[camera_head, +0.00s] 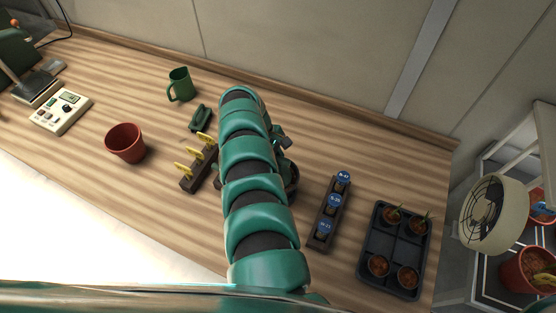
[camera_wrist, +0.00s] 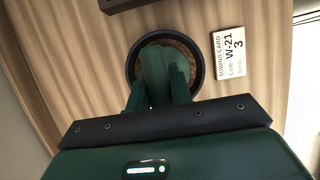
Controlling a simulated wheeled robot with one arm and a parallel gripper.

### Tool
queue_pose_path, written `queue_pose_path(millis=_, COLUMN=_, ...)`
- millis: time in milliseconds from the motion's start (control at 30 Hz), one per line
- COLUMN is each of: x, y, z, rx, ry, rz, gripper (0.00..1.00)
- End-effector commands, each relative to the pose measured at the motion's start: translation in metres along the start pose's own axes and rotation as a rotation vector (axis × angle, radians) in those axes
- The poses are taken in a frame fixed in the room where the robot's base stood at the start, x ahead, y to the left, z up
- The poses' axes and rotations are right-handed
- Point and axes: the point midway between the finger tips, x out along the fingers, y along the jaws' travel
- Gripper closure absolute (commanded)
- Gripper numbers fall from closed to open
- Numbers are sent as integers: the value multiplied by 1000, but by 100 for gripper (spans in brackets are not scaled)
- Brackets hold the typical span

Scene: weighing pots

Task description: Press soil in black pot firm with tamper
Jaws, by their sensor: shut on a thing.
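The black pot (camera_wrist: 201,66) is below my gripper in the wrist view, and some brown soil (camera_wrist: 183,46) shows inside its rim. My gripper (camera_wrist: 163,80) is over the pot, its dark green fingers shut on a green upright piece, which I take to be the tamper (camera_wrist: 154,72). The tamper's lower end is hidden, so I cannot tell whether it touches the soil. In the head view my arm covers most of the pot; a dark part of it (camera_head: 293,182) shows just right of the arm.
A rack with yellow tags (camera_head: 197,166) stands left of my arm, a rack with blue-labelled pieces (camera_head: 328,212) right. A seedling tray (camera_head: 396,250), terracotta pot (camera_head: 125,143), green mug (camera_head: 180,84), scale (camera_head: 61,111) and sowing card (camera_wrist: 229,54) are also on the bench.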

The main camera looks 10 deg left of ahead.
Motion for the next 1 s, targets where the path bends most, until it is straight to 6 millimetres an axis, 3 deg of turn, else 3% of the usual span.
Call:
queue_pose_path(millis=333, x=0, y=-2, z=1, rx=-2, ry=-3, rz=-5, gripper=100)
queue_pose_path(millis=1000, x=-35, y=0, z=15, rx=0, ry=0, rz=-1, gripper=100)
